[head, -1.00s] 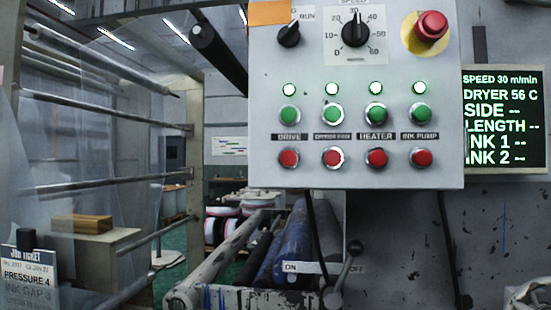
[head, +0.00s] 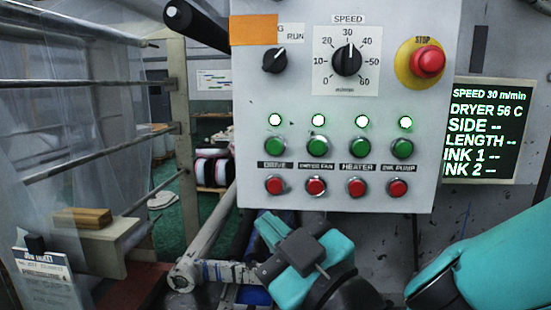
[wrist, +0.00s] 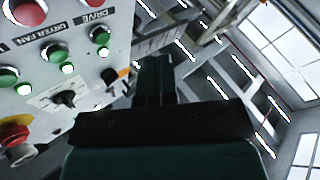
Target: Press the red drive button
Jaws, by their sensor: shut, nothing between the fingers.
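The red drive button (head: 274,186) is at the left end of the lower row on the grey control panel (head: 420,110), under the DRIVE label and the green drive button (head: 275,147). My gripper (head: 288,248) is below the panel's lower edge in the head view, under the red row and apart from it. In the wrist view my dark gripper fingers (wrist: 155,78) are together and empty, with the panel on the left.
Other red buttons (head: 316,187) sit close to the right. A stop button (head: 428,61), a speed dial (head: 347,61) and a run switch (head: 275,60) are above. The panel's lit screen (head: 488,130) is at the right.

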